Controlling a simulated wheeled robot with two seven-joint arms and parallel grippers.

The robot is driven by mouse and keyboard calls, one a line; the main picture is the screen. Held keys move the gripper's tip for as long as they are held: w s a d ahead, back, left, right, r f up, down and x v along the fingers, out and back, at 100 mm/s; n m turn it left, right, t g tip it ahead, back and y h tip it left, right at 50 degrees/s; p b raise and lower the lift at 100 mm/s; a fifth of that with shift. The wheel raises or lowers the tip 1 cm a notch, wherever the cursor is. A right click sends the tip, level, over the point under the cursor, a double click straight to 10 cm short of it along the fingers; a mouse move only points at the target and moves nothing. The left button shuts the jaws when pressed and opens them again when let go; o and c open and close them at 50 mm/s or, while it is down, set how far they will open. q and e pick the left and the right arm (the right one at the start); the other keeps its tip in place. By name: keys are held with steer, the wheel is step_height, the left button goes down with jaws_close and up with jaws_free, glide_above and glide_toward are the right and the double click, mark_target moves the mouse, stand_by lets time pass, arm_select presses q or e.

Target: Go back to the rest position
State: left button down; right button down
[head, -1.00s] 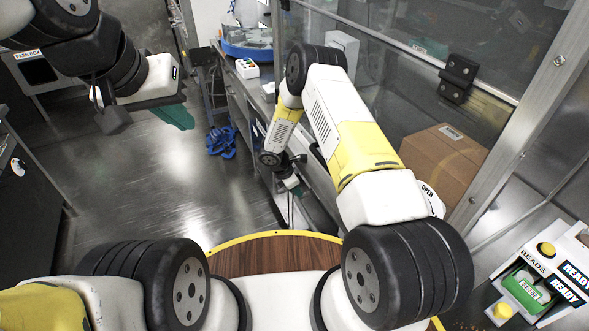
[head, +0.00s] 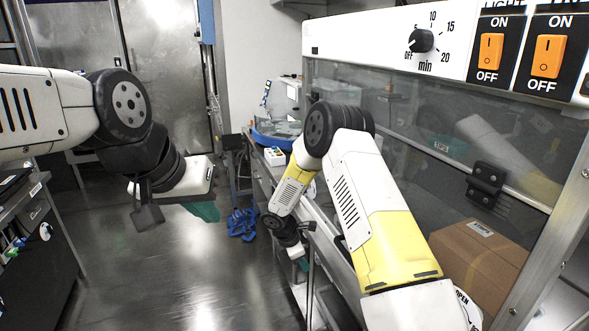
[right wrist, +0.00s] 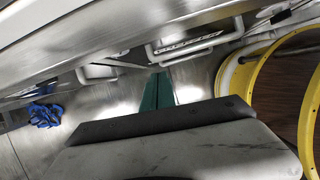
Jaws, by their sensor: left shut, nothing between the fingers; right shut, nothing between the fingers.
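My left gripper (head: 204,211) hangs at the left of the head view, below its white wrist and beside the black arm joints. Its green fingers are shut with nothing seen between them. My right arm reaches forward along the front of the cabinet. Its gripper (head: 303,263) hangs low by the cabinet front, partly hidden by its own wrist and small in the view. In the right wrist view its green fingers (right wrist: 158,91) are together, shut and empty, above the metal floor.
A glass-fronted hood with a dial (head: 421,40) and orange switches (head: 548,56) stands at the right, a cardboard box (head: 484,262) behind its glass. A blue tangled thing (head: 242,223) lies on the floor. A dark cabinet (head: 48,250) stands at left. The floor between is clear.

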steer(key=s+d+r+m+y, duration=0.1)
steer(key=s+d+r+m, duration=0.2)
steer(key=r, duration=0.7)
steer(key=s+d+r+m+t+y, duration=0.1)
steer(key=s+d+r+m, duration=0.25)
steer(key=r, duration=0.55)
steer(key=s+d+r+m, duration=0.2)
steer(key=r+m, duration=0.2)
steer(key=r, duration=0.6)
steer(key=s+d+r+m+t+y, duration=0.1)
steer(key=s+r+m+t+y, duration=0.1)
steer(key=s+r+m, duration=0.3)
steer(key=s+r+m+t+y, duration=0.1)
steer(key=s+r+m, duration=0.4)
steer(key=s, duration=0.9)
steer(key=shift+s+d+r+t+y, duration=0.25)
steer(key=shift+d+r+t+y, duration=0.15)
steer(key=shift+r+y, duration=0.25)
